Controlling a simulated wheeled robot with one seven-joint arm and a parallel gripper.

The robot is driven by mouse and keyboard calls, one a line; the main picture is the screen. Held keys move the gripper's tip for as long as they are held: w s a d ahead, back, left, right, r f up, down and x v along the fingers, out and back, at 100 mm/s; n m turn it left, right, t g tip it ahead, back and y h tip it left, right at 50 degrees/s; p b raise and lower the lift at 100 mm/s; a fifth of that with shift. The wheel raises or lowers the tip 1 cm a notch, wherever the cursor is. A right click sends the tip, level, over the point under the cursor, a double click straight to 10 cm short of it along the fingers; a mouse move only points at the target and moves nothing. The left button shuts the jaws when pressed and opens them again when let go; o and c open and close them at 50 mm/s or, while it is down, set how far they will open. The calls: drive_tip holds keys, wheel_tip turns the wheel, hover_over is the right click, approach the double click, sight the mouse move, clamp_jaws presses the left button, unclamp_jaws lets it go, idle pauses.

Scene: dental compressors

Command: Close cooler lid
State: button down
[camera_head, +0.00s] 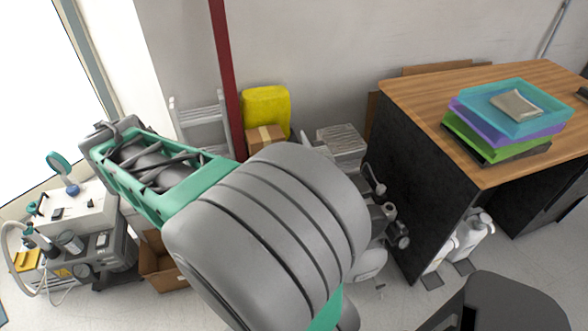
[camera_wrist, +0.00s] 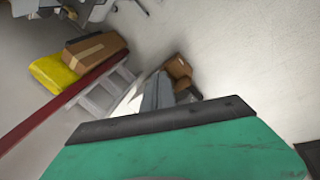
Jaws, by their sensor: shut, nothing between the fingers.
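I cannot make out a cooler or its lid for certain in either view. My thick grey and green arm fills the middle of the head view and reaches to the left. My gripper (camera_head: 98,135) is at its far end, small and partly hidden; it is shut and holds nothing. In the wrist view, a scuffed green panel with a dark edge (camera_wrist: 165,145) fills the bottom, very close to the camera. I cannot tell whether this panel is part of me or of another thing.
White dental equipment (camera_head: 78,222) stands at the left by an open cardboard box (camera_head: 160,262). Behind my arm are a dark red post (camera_head: 226,75), a ladder (camera_head: 200,125) and a yellow container (camera_head: 266,108). At right, a wooden-topped desk (camera_head: 425,92) bears stacked trays (camera_head: 500,125).

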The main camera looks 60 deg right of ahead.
drive_tip(key=s+d+f+n+g+h, duration=0.2)
drive_tip(key=d+f+n+g, duration=0.1)
drive_tip(key=d, duration=1.3)
drive_tip(key=s+d+f+n+g, duration=0.1)
drive_tip(key=s+d+f+g, duration=0.1)
drive_tip(key=s+d+f, duration=0.3)
drive_tip(key=s+d+f+n+g, duration=0.1)
drive_tip(key=s+d+f, duration=0.4)
drive_tip(key=s+d, duration=0.3)
drive_tip(key=d, duration=0.3)
drive_tip(key=shift+s+d+f+n+g+b, duration=0.15)
drive_tip(key=shift+s+d+n+g+b, duration=0.15)
drive_tip(key=shift+d+n+g+b, duration=0.1)
drive_tip(key=shift+r+p, duration=0.2)
drive_tip(key=shift+p, duration=0.1)
